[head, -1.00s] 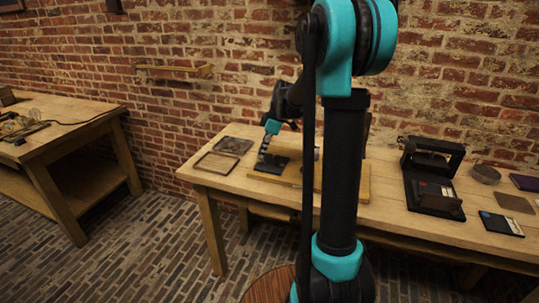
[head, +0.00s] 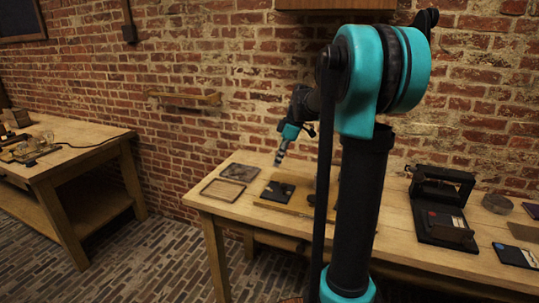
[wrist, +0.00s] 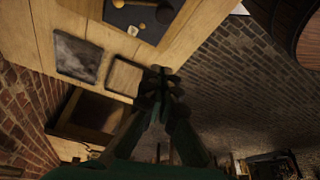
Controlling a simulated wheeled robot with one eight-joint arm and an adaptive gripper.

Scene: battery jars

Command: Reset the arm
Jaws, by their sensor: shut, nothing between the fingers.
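My gripper (head: 279,157) is in the head view, raised above the back of the wooden table (head: 430,246), over the area of the black pad (head: 277,191). Its fingers are together and hold nothing. In the wrist view my gripper (wrist: 160,80) shows with its fingertips closed against each other, with the table's edge and the floor behind them. My arm's large links cover the middle of the table in the head view.
A light shallow tray (head: 222,189) and a darker tray (head: 240,172) lie on the table's left end. A black device (head: 442,204) and a dark flat box (head: 516,255) lie at the right. Another table (head: 85,153) stands at far left, with floor between.

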